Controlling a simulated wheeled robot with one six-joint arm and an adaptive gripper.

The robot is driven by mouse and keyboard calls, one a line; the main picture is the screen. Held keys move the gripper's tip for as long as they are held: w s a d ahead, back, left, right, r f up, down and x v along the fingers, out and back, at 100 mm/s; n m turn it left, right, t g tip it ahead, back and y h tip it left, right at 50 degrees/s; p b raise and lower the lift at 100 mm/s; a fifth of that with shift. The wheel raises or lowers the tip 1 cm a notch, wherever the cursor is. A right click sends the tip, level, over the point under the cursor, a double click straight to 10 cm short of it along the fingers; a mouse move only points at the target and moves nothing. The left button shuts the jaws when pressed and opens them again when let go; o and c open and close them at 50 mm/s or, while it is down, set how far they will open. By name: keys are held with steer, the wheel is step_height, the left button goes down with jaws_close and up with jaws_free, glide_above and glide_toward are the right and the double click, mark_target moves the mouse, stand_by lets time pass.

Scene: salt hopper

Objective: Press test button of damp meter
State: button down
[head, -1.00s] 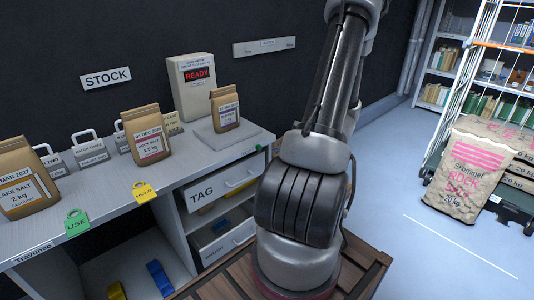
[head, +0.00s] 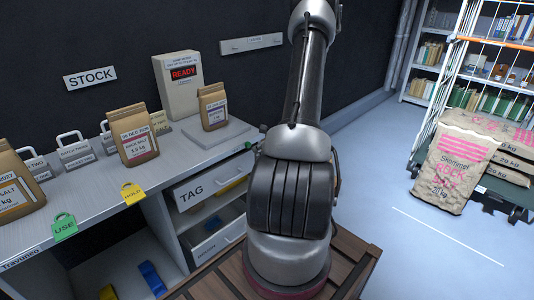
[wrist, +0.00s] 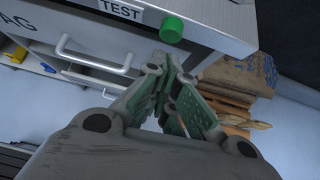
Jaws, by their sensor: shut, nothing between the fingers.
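A pale box (head: 178,88) with a red READY display stands at the back of the bench; it looks like the damp meter, though its small print is unreadable. In the wrist view a round green button (wrist: 172,29) sticks out of the bench's front edge beside a TEST label (wrist: 119,9). My gripper (wrist: 167,72) is shut and empty. Its fingertips appear just below the button in the picture, with a small gap between. In the head view my arm hides the button and my gripper.
Drawers with bar handles (wrist: 94,62) lie under the bench edge, close left of my fingers. Paper bags (head: 133,138) and tags stand on the bench (head: 95,205). A large sack (head: 452,168) leans by a rack at right. Floor between is clear.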

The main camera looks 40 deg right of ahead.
steer(key=shift+w+r, duration=0.15)
steer(key=shift+w, duration=0.7)
steer(key=shift+w, duration=0.1)
